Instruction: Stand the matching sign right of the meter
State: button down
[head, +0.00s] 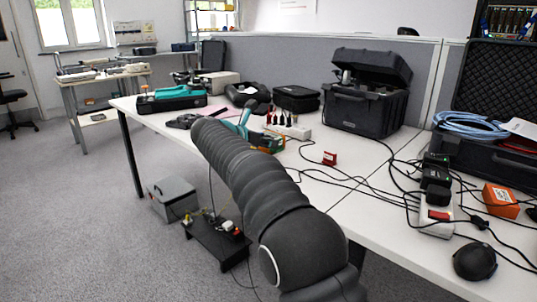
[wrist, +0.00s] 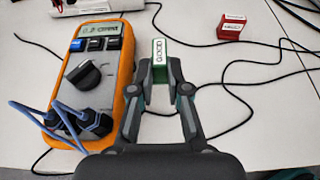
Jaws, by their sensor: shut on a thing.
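The orange meter (wrist: 85,75) lies face up on the white table in the wrist view, with a lit display, a black dial and blue leads plugged in. In the head view only part of the meter (head: 270,147) shows past my arm. My gripper (wrist: 160,92) is shut on a green sign (wrist: 159,58) with a white lettered face. The sign is close to the right of the meter's upper half. I cannot tell whether its base touches the table. A red sign (wrist: 232,26) stands farther right and back; it also shows in the head view (head: 329,158).
Black cables (wrist: 262,62) cross the table right of the sign. A white power strip (wrist: 85,6) lies behind the meter. In the head view, a black case (head: 365,108) stands at the back, and an orange box (head: 500,200) and a black mouse (head: 474,261) are at the right.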

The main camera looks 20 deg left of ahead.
jog(key=shift+f+b, duration=0.35)
jog(key=shift+f, duration=1.5)
jog(key=c, duration=1.1)
grip_release()
jog(key=shift+f, duration=0.1)
jog(key=shift+c, duration=0.2)
jog(key=shift+s+a+r, duration=0.1)
jog(key=shift+s+r, duration=0.1)
jog(key=v, duration=1.1)
jog(key=shift+s, duration=0.25)
jog(key=shift+a+r, duration=0.1)
